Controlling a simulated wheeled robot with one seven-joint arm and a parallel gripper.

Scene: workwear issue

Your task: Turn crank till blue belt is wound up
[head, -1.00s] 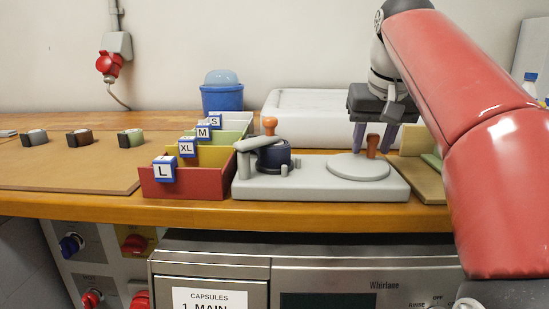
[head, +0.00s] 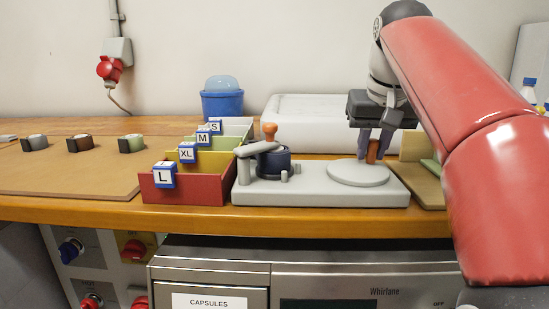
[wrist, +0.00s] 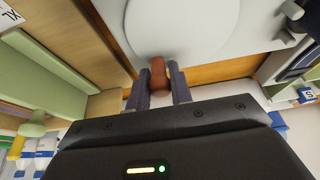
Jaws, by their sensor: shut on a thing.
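A grey winding device (head: 300,195) stands on the bench. On its right is a round crank disc (head: 358,174) with an upright brown handle (head: 372,153). On its left is a dark blue coil (head: 274,162), which looks like the belt; a grey lever with an orange knob (head: 269,131) lies over it. How much belt is wound cannot be made out. My gripper (head: 375,150) points down over the disc, with its fingers shut on the brown handle. In the wrist view the handle (wrist: 158,76) sits between the two fingers, and the disc (wrist: 180,25) lies beyond it.
Left of the device are coloured bins labelled L (head: 190,189), XL, M and S. Several small rolled belts (head: 79,143) lie on a brown board. A blue tub (head: 222,102) and a white box (head: 310,118) stand behind. A wooden tray (head: 420,178) is close on the right.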

